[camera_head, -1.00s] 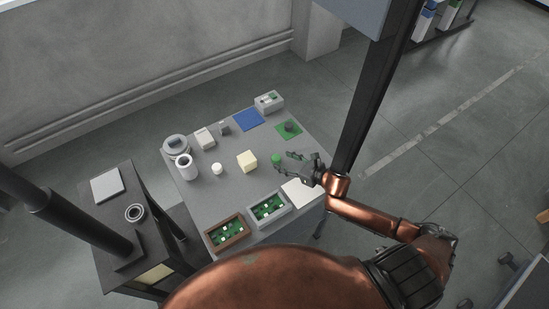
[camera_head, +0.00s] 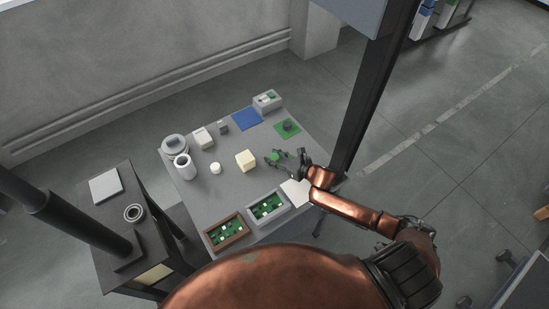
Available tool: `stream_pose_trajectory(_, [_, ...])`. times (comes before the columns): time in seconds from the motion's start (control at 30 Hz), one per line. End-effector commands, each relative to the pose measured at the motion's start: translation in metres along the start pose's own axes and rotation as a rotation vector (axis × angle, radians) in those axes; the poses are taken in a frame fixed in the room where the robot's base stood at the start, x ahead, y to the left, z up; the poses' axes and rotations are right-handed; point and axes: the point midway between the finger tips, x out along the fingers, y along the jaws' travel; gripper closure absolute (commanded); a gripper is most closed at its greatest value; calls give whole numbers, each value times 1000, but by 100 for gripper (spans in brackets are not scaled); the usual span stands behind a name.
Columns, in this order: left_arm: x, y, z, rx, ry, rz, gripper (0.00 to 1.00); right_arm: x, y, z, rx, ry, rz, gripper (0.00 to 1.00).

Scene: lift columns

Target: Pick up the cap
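A small green cap (camera_head: 274,157) sits on the right part of the grey table (camera_head: 212,193). My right gripper (camera_head: 271,158) comes in from the right, with its dark fingers spread. The green cap shows between the fingertips; I cannot tell whether they touch it. A small white round piece (camera_head: 215,168), which may also be a cap, stands left of the yellow block. My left gripper is not in view.
Two trays with green boards, one brown (camera_head: 208,240) and one grey (camera_head: 252,222), lie at the front. A dark column (camera_head: 372,93) rises at right.

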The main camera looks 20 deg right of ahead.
Motion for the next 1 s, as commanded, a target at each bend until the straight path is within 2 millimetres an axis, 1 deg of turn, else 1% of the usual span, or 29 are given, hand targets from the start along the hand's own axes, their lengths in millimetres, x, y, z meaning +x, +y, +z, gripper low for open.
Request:
stream_pose_trajectory(0.03, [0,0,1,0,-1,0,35,0,0,0,0,0,0,75])
stream_pose_trajectory(0.23, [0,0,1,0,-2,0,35,0,0,0,0,0,0,88])
stream_pose_trajectory(0.57, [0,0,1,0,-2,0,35,-1,0,4,-1,-1,0,88])
stream_pose_trajectory(0.67, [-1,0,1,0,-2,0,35,-4,0,10,-3,-1,0,88])
stream_pose_trajectory(0.8, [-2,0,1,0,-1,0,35,-12,-1,30,-7,-2,0,88])
stream_pose_trajectory(0.87, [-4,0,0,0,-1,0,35,-21,5,36,-3,0,1,88])
stream_pose_trajectory(1.0, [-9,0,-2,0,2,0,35,-47,20,54,-4,0,2,88])
